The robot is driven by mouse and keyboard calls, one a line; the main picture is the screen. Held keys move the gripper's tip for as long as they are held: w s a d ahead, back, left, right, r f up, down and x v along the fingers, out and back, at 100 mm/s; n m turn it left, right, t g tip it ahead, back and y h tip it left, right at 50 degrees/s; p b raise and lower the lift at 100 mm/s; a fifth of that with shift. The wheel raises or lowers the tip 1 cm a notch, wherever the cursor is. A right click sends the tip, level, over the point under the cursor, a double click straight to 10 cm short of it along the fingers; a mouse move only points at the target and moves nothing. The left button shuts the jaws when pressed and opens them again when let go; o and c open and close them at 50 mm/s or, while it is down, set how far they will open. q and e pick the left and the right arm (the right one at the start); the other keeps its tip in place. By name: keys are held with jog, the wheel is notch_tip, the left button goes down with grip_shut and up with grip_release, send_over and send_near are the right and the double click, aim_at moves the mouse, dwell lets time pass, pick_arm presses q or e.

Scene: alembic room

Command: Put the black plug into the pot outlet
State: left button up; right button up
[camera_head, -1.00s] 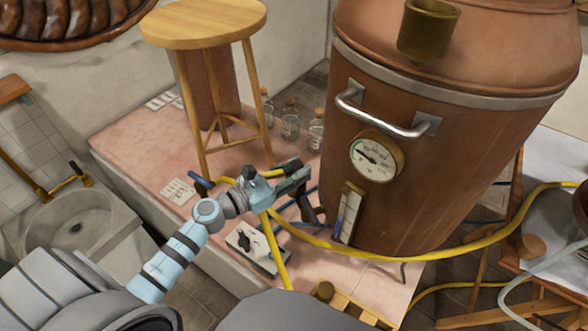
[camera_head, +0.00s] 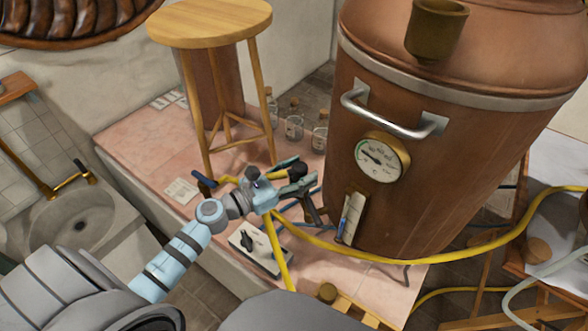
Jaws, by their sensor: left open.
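The large copper pot (camera_head: 440,165) stands on the right with a gauge, a steel handle and a sight glass low on its side. My left gripper (camera_head: 300,180) is open in front of the pot's lower left side. A small black rounded piece (camera_head: 298,171) shows at its fingers. It may be the black plug, and I cannot tell whether the fingers touch it. A dark part (camera_head: 311,211) shows just below. I cannot make out the pot outlet clearly; the gripper may hide it. My right gripper is not in view.
A yellow hose (camera_head: 420,258) runs past the gripper and across the pot's front. A white box with a black knob (camera_head: 262,252) sits below the gripper. A wooden stool (camera_head: 212,22) and glass bottles (camera_head: 294,127) stand behind on the pink platform (camera_head: 140,140).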

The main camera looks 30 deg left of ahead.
pick_arm(q)
jog(key=v, duration=1.2)
jog(key=s+a+f+n+g+y, duration=0.2)
jog(key=a+f+n+y, duration=0.2)
jog(key=a+f+n, duration=0.45)
jog(key=s+a+f+n+g+y, duration=0.15)
jog(key=a+f+n+y, duration=0.3)
jog(key=f+n, duration=0.6)
jog(key=s+a+f+n+g+y, duration=0.3)
jog(key=s+a+f+n+g, duration=0.15)
jog(key=s+f+n, duration=0.75)
jog(key=s+d+f+n+g, duration=0.45)
jog(key=s+f+n, duration=0.35)
jog(key=s+f, duration=0.3)
jog(key=s+d+f+n+g+h, duration=0.1)
jog(key=s+d, duration=0.2)
jog(key=d, duration=0.4)
jog(key=s+d+f+n+g+h, duration=0.1)
jog(key=s+d+f, duration=0.1)
jog(key=d, duration=0.6)
jog(key=shift+s+f, duration=0.25)
jog(key=shift+s, duration=0.3)
